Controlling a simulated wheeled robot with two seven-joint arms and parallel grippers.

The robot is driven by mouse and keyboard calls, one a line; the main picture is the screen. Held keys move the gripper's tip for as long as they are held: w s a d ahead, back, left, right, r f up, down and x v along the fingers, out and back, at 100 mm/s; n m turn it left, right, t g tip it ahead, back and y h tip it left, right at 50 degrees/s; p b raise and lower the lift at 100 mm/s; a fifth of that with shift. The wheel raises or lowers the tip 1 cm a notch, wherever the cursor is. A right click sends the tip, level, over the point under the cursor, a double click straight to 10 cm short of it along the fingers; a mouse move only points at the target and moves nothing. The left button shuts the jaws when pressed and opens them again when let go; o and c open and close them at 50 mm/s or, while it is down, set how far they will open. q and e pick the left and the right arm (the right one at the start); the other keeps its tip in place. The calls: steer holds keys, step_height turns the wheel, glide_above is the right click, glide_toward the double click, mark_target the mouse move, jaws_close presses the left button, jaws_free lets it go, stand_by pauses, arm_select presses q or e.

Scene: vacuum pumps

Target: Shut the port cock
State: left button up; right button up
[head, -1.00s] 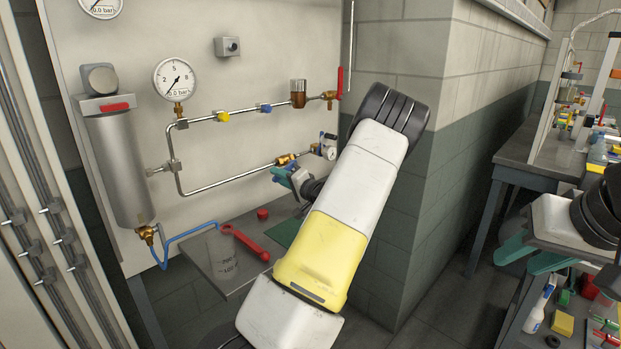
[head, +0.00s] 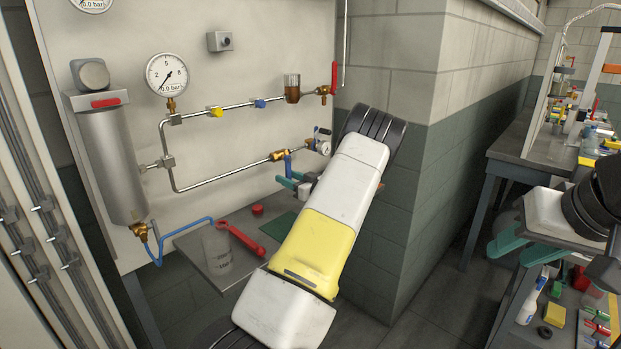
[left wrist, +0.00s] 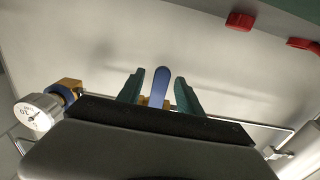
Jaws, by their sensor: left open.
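A brass cock (head: 278,155) with a blue lever (head: 288,165) sits on the lower pipe of the wall panel. The lever points down, across the pipe. My left gripper (head: 291,180) is open at the lever's lower end. In the left wrist view the blue lever (left wrist: 161,86) stands between the two teal fingers (left wrist: 158,93), with a gap on each side. The cock's body is mostly hidden there behind the lever and gripper. My right gripper (head: 520,253) is at the right, apart from the panel, with its teal fingers spread and empty.
A small gauge (head: 324,148) and a dark lever are close right of the cock. A red-handled cock (head: 333,77) ends the upper pipe. Below, a shelf (head: 190,243) holds a red cap (head: 257,210) and red wrench (head: 242,238). A wall corner stands right of my left arm.

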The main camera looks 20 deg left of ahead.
arm_select(q)
steer(key=shift+v, duration=1)
steer(key=v, duration=0.6)
stand_by(0.3)
